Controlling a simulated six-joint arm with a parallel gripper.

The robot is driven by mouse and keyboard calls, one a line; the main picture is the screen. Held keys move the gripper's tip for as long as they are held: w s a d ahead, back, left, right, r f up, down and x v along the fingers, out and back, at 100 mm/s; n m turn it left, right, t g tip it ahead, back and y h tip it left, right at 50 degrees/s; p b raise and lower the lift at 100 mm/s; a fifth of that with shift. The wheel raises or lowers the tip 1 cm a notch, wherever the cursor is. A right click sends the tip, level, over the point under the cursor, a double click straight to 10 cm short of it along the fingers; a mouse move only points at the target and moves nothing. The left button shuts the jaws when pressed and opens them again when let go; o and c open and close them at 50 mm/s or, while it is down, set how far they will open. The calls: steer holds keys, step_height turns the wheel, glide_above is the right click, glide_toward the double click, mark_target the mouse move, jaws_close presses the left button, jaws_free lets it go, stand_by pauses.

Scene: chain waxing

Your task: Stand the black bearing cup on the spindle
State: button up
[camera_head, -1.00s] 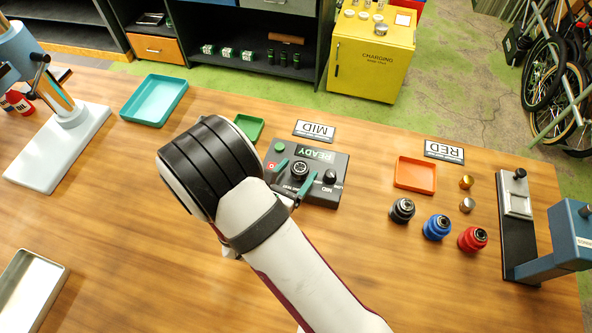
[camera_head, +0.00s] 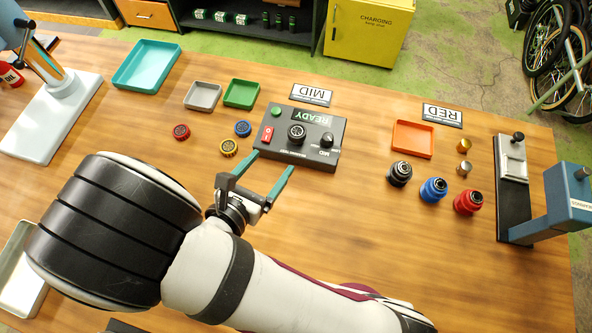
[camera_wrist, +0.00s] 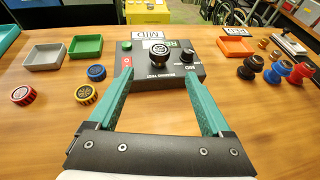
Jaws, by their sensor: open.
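A round black bearing cup (camera_head: 297,132) with a patterned light face sits upright on the dark tester box (camera_head: 318,151), whose display reads READY. It also shows in the wrist view (camera_wrist: 158,49). The spindle is not visible; the cup appears to cover it. My gripper (camera_head: 272,162) is open and empty, its green fingers pointing at the box from the near side. In the wrist view, the fingers (camera_wrist: 158,76) are spread wide with the box between and beyond their tips, and the black cup stands clear of both.
Red (camera_head: 181,132), yellow (camera_head: 229,147) and blue (camera_head: 242,128) cups lie left of the box, near grey (camera_head: 203,96) and green (camera_head: 241,94) trays. An orange tray (camera_head: 413,139) and black (camera_head: 399,174), blue (camera_head: 433,190) and red (camera_head: 468,202) stepped parts stand right.

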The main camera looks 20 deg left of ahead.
steer(key=s+d+r+m+g+h, duration=0.1)
steer(key=d+r+m+g+h, duration=0.3)
steer(key=d+m, duration=0.55)
steer(key=d+r+m+g+h, duration=0.3)
steer(key=d+m+g, duration=0.3)
steer(key=d+m, duration=0.4)
steer(key=s+d+r+m+g+y, duration=0.2)
steer(key=s+d+m+g+y, duration=0.3)
steer(key=s+m, duration=0.55)
steer(key=a+m+y, duration=0.1)
steer(key=m+y, duration=0.1)
steer(key=m, duration=0.1)
steer(key=a+r+m+t+y, duration=0.1)
steer(key=a+m+y, duration=0.1)
steer(key=m, duration=0.1)
steer(key=a+r+m+y, duration=0.1)
steer(key=a+m+y, duration=0.1)
steer(key=m, duration=0.1)
steer(key=shift+w, duration=0.25)
